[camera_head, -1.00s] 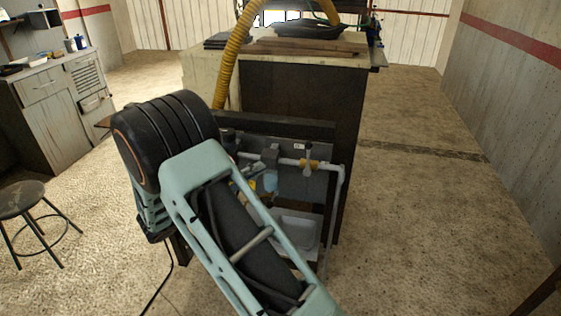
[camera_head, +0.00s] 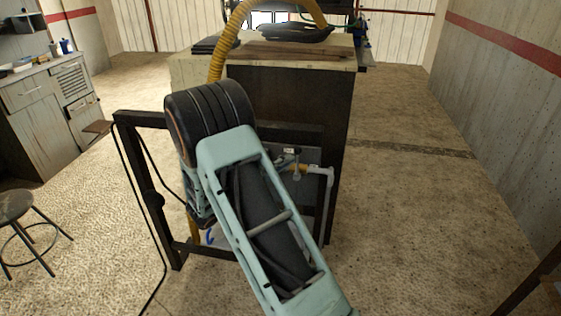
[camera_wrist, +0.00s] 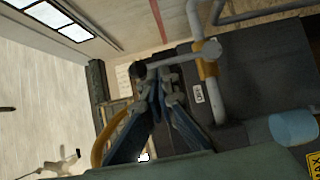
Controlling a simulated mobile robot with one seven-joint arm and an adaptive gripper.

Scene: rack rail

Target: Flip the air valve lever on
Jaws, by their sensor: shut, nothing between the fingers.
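The air valve has a yellow body (camera_wrist: 207,70) on a grey pipe (camera_wrist: 220,105); it also shows in the head view (camera_head: 299,168). Its grey lever (camera_wrist: 175,60) sticks out across the pipe, with a dark knob (camera_wrist: 138,71) at its end. My gripper (camera_wrist: 163,78) is shut and empty. In the wrist view its fingertips are right beside the lever, between the knob and the valve body; I cannot tell whether they touch it. In the head view my arm hides the gripper and part of the panel.
A dark panel (camera_wrist: 255,70) with a small white label stands behind the pipe. A light blue bowl-shaped part (camera_wrist: 293,128) is at lower right in the wrist view. A dark frame (camera_head: 150,190) surrounds the panel. A workbench (camera_head: 300,100) stands behind; floor on the right is clear.

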